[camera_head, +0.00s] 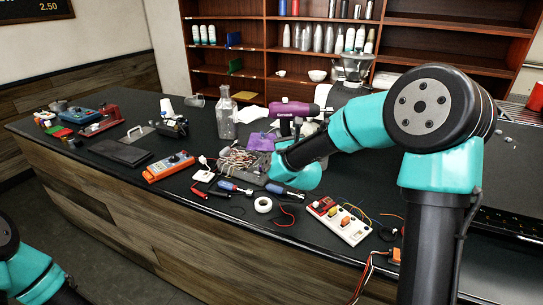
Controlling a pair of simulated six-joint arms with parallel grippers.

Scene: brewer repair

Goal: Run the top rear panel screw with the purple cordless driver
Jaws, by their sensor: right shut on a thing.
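The purple cordless driver (294,109) is held up level above the far side of the counter, its body lying left to right. My right gripper (297,129) is at the driver's handle, shut on it; the fingers are small and partly hidden by my wrist. A pale machine (338,94) with a clear hopper on top, which looks like the brewer, stands just right of the driver, partly behind my right arm. The driver's right end is close to it; I cannot tell whether they touch. The rear panel screw is not discernible. My left gripper is out of view.
The dark counter (110,172) carries an orange meter (168,166), screwdrivers (236,188), a white tape roll (263,204), a white power strip (340,222) and a glass bottle (226,115). Shelves with cups stand behind.

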